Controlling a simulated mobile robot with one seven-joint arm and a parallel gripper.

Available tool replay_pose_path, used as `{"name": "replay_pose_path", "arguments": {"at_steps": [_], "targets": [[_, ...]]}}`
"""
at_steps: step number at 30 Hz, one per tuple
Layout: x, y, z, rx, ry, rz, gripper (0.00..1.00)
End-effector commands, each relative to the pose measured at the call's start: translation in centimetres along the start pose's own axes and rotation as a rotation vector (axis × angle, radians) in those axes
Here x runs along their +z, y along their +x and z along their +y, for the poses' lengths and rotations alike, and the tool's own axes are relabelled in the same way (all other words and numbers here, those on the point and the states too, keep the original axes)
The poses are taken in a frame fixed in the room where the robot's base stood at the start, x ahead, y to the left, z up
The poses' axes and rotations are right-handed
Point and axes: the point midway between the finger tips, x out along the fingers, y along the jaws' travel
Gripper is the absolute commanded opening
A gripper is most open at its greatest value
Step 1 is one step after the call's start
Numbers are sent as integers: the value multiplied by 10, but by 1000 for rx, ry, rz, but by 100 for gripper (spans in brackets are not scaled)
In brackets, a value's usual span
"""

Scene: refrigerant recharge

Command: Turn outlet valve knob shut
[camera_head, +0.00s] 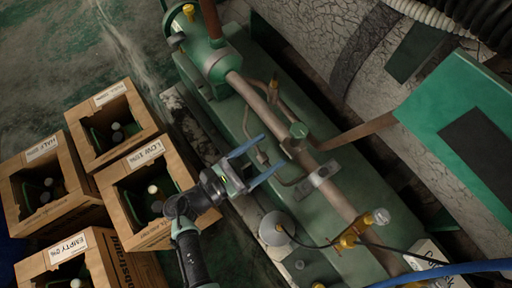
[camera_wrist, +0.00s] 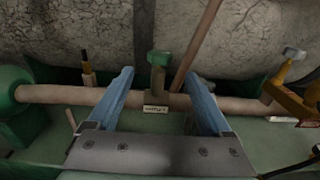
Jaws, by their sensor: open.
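A green valve knob (camera_head: 299,130) stands on a short brass-coloured stem on the copper pipe, right of my gripper in the head view. In the wrist view the green knob (camera_wrist: 159,57) is centred between and beyond the fingertips. A small white label (camera_wrist: 155,109), too blurred to read surely, sits below its stem. My gripper (camera_head: 274,150) is open and empty, its two blue fingers pointing toward the knob. The open gripper also shows in the wrist view (camera_wrist: 160,76), with a finger on each side of the knob. Whether the fingers reach the knob's depth is unclear.
The copper pipe (camera_head: 253,97) runs along a green base. Yellow-capped fittings (camera_head: 348,239) with hoses are at the lower right. A thin pipe (camera_wrist: 197,44) rises beside the knob. Wooden crates (camera_head: 108,147) with labelled cylinders stand at left. A green panel (camera_head: 460,115) is at right.

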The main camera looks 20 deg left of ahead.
Motion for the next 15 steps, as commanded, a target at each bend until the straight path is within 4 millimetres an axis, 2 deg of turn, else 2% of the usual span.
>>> {"name": "replay_pose_path", "arguments": {"at_steps": [1, 6, 15], "targets": [[0, -8, 1, 3, -1, 1, 84], [0, -23, 0, 1, -1, 2, 84], [-1, -26, 0, -1, -1, 1, 84]]}}
